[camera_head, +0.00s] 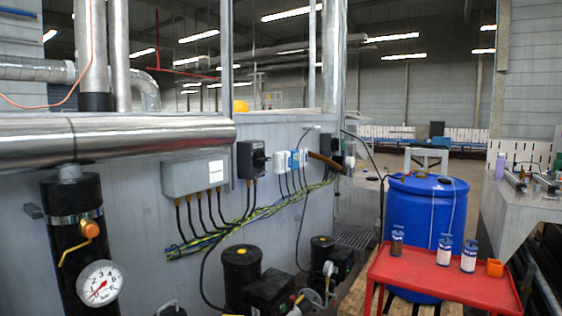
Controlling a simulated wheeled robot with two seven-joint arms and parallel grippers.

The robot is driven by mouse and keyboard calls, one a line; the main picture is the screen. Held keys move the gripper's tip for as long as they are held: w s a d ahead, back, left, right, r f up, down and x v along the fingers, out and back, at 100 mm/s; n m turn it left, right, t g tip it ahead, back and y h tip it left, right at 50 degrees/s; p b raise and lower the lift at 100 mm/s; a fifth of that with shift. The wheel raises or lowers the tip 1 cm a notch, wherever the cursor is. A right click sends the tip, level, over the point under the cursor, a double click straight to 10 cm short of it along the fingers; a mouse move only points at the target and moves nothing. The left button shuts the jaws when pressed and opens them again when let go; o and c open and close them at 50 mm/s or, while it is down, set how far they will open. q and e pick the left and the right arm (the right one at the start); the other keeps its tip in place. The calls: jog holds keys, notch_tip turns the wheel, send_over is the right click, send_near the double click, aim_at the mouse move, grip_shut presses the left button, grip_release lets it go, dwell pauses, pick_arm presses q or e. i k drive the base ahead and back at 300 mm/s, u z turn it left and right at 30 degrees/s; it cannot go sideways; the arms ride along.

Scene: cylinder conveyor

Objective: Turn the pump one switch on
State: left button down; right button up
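A black switch box (245,160) with a round black knob (260,159) is mounted on the grey wall panel, left of the centre. A second dark box (329,145) is on the panel farther right, partly behind a brown bar (325,162). I cannot read which of them belongs to pump one, nor the knob's position. Two black pump motors stand low in front of the panel, a nearer one (242,268) and a farther one (322,250).
A grey junction box (195,178) and small white and blue boxes (291,161) share the panel, with cables below. A pressure gauge (100,284) is on a black pipe at left. A red table (440,276) with bottles and a blue barrel (425,207) stand at right.

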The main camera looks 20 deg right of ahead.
aim_at(259, 159)
jog(key=z, duration=0.5)
jog(key=i, duration=0.9)
jog(key=z, duration=0.2)
